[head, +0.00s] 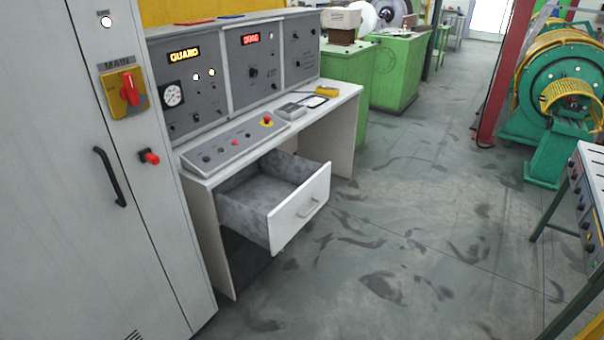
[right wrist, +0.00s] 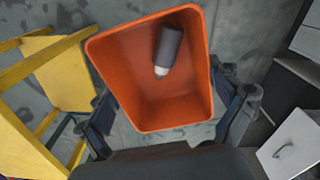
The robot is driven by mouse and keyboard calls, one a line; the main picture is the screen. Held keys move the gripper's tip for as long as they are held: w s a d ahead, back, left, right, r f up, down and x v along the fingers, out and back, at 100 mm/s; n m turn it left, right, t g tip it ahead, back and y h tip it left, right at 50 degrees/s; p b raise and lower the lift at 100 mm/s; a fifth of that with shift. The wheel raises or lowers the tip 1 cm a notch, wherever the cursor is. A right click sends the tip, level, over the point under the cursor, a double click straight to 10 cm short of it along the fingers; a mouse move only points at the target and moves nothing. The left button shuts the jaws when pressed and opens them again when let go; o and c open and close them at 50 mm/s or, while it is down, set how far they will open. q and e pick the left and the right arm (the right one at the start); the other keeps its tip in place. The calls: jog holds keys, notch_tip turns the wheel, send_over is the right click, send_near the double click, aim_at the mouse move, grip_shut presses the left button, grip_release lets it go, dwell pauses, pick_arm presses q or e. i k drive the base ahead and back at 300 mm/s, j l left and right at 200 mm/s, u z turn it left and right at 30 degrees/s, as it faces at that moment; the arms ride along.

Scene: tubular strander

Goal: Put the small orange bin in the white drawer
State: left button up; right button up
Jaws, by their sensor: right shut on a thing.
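The small orange bin (right wrist: 150,95) fills the middle of the right wrist view, its open top facing the camera. A dark cylinder with a pale end (right wrist: 167,50) lies inside it. My right gripper (right wrist: 168,112) is shut on the bin, one finger on each side. The white drawer (head: 290,212) is pulled open under the control desk in the head view, and its grey inside looks empty. The drawer front with its handle also shows at the lower right of the right wrist view (right wrist: 295,150), apart from the bin. My left gripper is in neither view.
The control desk (head: 340,97) carries a button panel, a yellow device (head: 327,91) and a clipboard. A grey cabinet (head: 130,200) stands left of it. A yellow frame (right wrist: 60,75) is close left of the bin. The floor right of the drawer is clear.

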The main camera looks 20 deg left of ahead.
aim_at(264, 205)
jog(key=i+l, duration=0.1)
jog(key=i, duration=0.7)
jog(key=i+l+u, duration=0.1)
jog(key=i, duration=0.7)
jog(key=i+j+u, duration=0.1)
jog(key=i+u, duration=0.8)
jog(key=i+l+u, duration=0.2)
jog(key=i+u, duration=0.25)
jog(key=k+u, duration=0.1)
jog(key=u, duration=0.8)
